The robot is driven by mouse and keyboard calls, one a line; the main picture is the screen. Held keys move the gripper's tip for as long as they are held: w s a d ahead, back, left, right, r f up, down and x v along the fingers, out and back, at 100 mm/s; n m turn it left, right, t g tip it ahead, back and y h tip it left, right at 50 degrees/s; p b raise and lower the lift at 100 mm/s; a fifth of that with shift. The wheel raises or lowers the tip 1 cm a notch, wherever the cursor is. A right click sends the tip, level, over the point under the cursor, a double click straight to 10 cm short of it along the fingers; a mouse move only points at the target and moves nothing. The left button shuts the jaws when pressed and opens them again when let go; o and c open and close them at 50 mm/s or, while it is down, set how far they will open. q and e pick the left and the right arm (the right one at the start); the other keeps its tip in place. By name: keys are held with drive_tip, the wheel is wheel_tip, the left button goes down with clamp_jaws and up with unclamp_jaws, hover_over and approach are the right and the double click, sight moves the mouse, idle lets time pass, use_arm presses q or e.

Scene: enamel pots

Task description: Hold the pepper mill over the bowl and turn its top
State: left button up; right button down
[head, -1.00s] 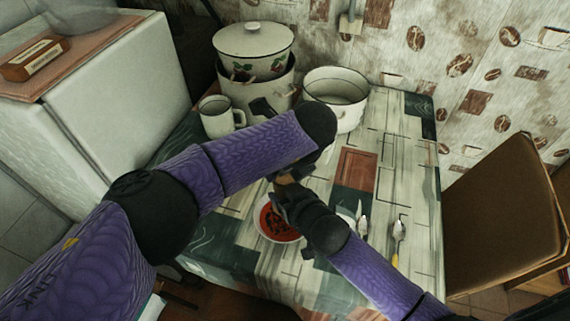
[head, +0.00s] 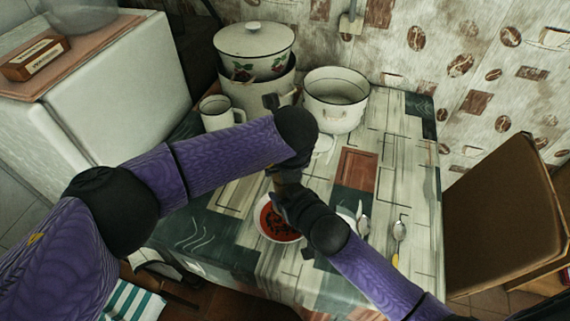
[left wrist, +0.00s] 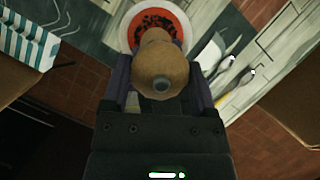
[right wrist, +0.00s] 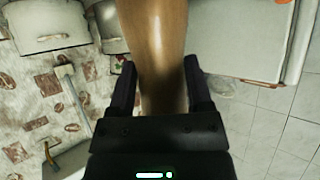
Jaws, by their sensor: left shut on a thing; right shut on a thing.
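The pepper mill (head: 281,180) is wooden and shows only as a small brown patch in the head view, largely hidden by my arms. Its rounded top (left wrist: 160,65) is between the fingers of my left gripper (left wrist: 158,90), which is shut on it. My right gripper (right wrist: 160,80) is shut on the mill's smooth wooden body (right wrist: 154,45). The white bowl (head: 272,240) holds red soup with dark bits and sits on the table below the mill. In the left wrist view the bowl (left wrist: 130,38) shows just beyond the mill's top.
Spoons (head: 398,240) lie right of the bowl on the patterned table (head: 330,260). A white mug (head: 216,113), a lidded pot (head: 253,55) and an open pot (head: 336,100) stand at the back. A chair (head: 500,220) is at the right, a white fridge (head: 120,90) at the left.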

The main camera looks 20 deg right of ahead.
use_arm(q)
drive_tip(key=shift+m+h, duration=0.5)
drive_tip(key=shift+m, duration=0.7)
drive_tip(key=o, duration=1.1)
drive_tip(key=shift+o, duration=0.2)
drive_tip(key=v, duration=1.2)
drive_tip(key=shift+w, duration=0.1)
